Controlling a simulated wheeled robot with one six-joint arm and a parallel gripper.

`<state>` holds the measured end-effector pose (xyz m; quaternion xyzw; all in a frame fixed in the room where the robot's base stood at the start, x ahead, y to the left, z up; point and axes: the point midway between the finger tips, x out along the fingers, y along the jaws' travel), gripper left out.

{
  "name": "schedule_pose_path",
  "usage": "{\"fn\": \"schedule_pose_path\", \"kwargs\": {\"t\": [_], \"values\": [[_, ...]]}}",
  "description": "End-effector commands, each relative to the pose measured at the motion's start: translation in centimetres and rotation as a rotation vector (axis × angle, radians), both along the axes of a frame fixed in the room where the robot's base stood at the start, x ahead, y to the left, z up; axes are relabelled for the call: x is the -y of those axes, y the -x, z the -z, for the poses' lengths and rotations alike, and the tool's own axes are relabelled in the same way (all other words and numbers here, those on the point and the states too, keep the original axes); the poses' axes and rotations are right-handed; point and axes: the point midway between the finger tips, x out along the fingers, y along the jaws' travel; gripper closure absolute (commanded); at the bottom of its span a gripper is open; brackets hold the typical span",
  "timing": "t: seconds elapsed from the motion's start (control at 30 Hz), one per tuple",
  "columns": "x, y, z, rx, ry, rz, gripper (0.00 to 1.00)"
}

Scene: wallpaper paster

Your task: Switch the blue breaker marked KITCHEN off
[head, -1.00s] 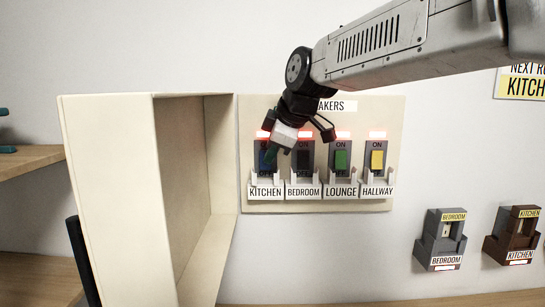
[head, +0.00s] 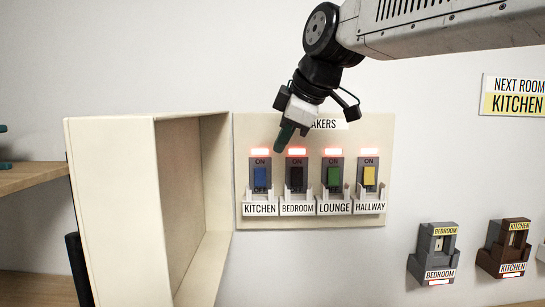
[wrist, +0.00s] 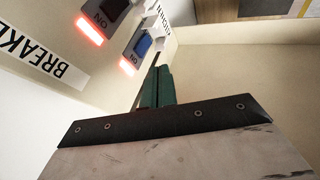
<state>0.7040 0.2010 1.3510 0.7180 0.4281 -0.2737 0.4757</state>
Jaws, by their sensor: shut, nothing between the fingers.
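The blue breaker (head: 260,176) is at the left end of the breaker panel (head: 245,215), above the KITCHEN label (head: 259,209). The red light (head: 260,153) over it is lit. The ON mark shows above the blue rocker and the OFF mark below is partly covered. My gripper (head: 279,148) is shut and empty, its dark green fingers pointing down, above and between the KITCHEN and BEDROOM breakers in the picture. In the wrist view the shut fingers (wrist: 157,88) appear close to the blue breaker (wrist: 143,46), apart from its rocker.
The black BEDROOM (head: 296,177), green LOUNGE (head: 333,176) and yellow HALLWAY (head: 369,175) breakers also have lit red lights. An open cream door or box (head: 112,200) stands left of the panel. Two labelled wall units, BEDROOM (head: 434,250) and KITCHEN (head: 503,247), are at lower right.

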Motion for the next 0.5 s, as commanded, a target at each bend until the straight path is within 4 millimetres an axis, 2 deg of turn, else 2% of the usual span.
{"fn": "schedule_pose_path", "kwargs": {"t": [0.17, 0.5], "values": [[0.23, 0.47, -0.75, -0.001, 0.001, -0.002, 1.00], [0.46, 0.71, -0.60, -0.008, -0.001, 0.007, 1.00]]}}
